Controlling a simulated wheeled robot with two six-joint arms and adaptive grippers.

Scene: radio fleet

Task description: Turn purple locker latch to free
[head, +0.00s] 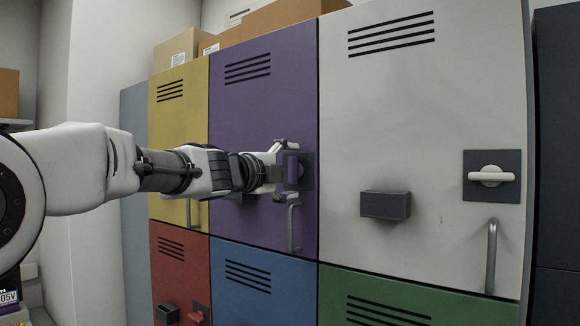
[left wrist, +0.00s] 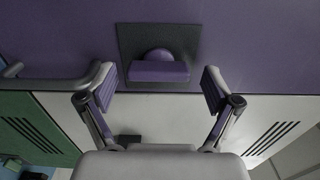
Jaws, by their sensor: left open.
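The purple locker (head: 262,110) stands in the upper row between the yellow and white lockers. Its purple latch (left wrist: 159,71) is a bar on a dark square plate (left wrist: 127,42). In the head view the latch (head: 293,170) looks upright and is partly hidden by the gripper. My left gripper (head: 285,168) is at the latch, reaching in from the left. In the left wrist view my left gripper (left wrist: 158,80) is open, one finger on either side of the latch, with gaps between fingers and bar. My right gripper is not in view.
A grey pull handle (head: 293,228) sits just below the latch; it also shows in the left wrist view (left wrist: 60,83). The white locker (head: 425,110) has a dark box (head: 385,204) and a horizontal white latch (head: 491,176). Red, blue and green lockers are below.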

